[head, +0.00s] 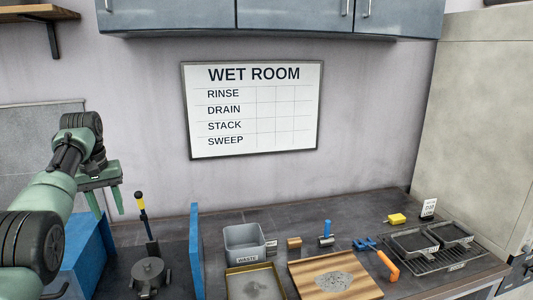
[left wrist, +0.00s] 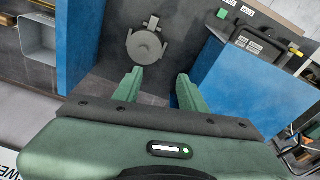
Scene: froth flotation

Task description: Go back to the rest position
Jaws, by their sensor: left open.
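My left gripper (head: 106,203) is raised at the left of the head view, above the counter near a blue block-shaped unit. In the left wrist view its two green fingers (left wrist: 162,88) stand apart with nothing between them. A grey round device with a lever (left wrist: 146,47) lies beyond the fingertips, apart from them. The same device (head: 149,272) sits on the counter in the head view, with a yellow-tipped black handle (head: 146,215) behind it. My right gripper is in neither view.
A blue upright panel (head: 195,245) divides the counter. Right of it are a grey waste bin (head: 244,243), a tray with grey material (head: 254,284), a wooden board (head: 306,272), an orange-handled tool (head: 387,266) and a rack with dark trays (head: 456,263). Cabinets (head: 290,17) hang above.

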